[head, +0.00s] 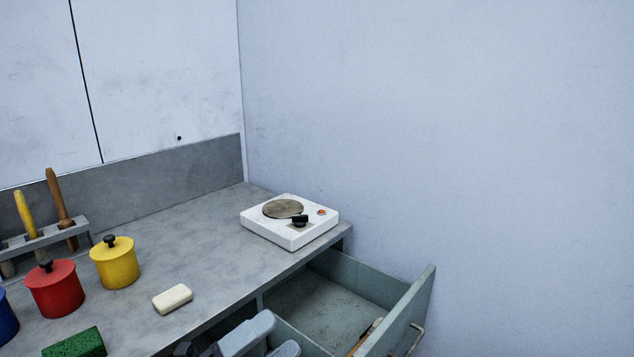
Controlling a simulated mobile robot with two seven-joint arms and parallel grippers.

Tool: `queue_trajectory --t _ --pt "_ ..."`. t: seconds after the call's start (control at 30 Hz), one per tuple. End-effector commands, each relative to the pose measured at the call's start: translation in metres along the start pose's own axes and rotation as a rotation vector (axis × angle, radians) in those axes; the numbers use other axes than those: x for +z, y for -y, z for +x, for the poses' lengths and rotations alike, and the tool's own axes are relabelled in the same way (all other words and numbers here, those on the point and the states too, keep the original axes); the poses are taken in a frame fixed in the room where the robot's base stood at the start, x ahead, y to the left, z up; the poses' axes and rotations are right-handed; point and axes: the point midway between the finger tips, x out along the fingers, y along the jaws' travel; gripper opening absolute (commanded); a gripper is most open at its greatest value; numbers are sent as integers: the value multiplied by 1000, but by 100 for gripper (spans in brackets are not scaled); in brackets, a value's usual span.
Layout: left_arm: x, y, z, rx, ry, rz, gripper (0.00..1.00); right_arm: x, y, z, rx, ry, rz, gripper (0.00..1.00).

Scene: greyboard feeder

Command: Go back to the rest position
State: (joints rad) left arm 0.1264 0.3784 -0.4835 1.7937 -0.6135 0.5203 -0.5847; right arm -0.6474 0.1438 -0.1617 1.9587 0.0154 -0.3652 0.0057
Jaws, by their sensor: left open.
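My left gripper (196,350) shows only in part at the bottom edge of the head view, in front of the counter's front edge and left of the open drawer. Its dark jaw parts are cut off by the frame. It is open, and I see nothing held in it. Pale grey links of my own arm show beside it. My right gripper is not in view.
The grey counter (190,235) holds a white hotplate (291,238), a yellow pot (115,264), a red pot (55,290), a cream block (172,298) and a green sponge (75,343). An open drawer (398,312) juts out below, with a wooden-handled item (364,338) inside.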

Motion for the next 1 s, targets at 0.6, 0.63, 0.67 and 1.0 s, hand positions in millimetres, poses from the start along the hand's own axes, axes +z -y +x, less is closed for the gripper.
queue_trajectory --t 0.6,0.63,0.67,1.0 --pt "-50 -144 -249 219 1295 -1429 100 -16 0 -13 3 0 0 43" --pt "-56 -146 -256 221 1330 -1461 100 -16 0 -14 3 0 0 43" --pt "-61 -148 -263 224 1360 -1487 100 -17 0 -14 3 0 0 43" --pt "-75 -152 -280 228 1443 -1559 100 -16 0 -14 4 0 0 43"
